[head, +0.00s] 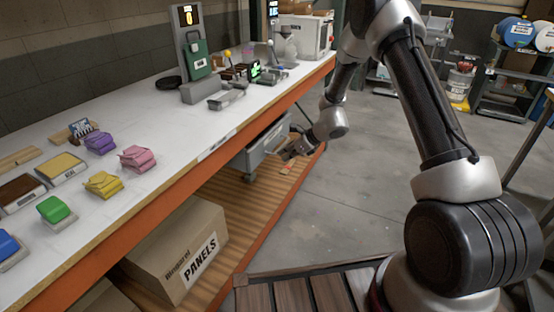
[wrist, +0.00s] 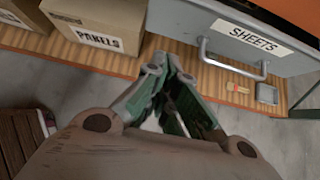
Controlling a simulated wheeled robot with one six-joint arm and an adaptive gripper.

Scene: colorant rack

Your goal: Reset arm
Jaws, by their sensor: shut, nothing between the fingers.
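My gripper (wrist: 166,62) is shut and empty in the wrist view, its fingertips together above the wooden lower shelf (wrist: 135,58). In the head view my gripper (head: 288,152) is small, at the end of my arm, which reaches down in front of the bench beside the grey drawer unit (head: 262,148). In the wrist view the drawer front (wrist: 222,52), labelled SHEETS, with a metal handle, is to the right of the fingers. The exact gap between fingers and shelf cannot be told.
A cardboard box labelled PANELS (head: 180,248) stands on the lower shelf. The white bench top (head: 165,120) holds several coloured packets and devices. Open concrete floor (head: 350,185) lies right of the bench.

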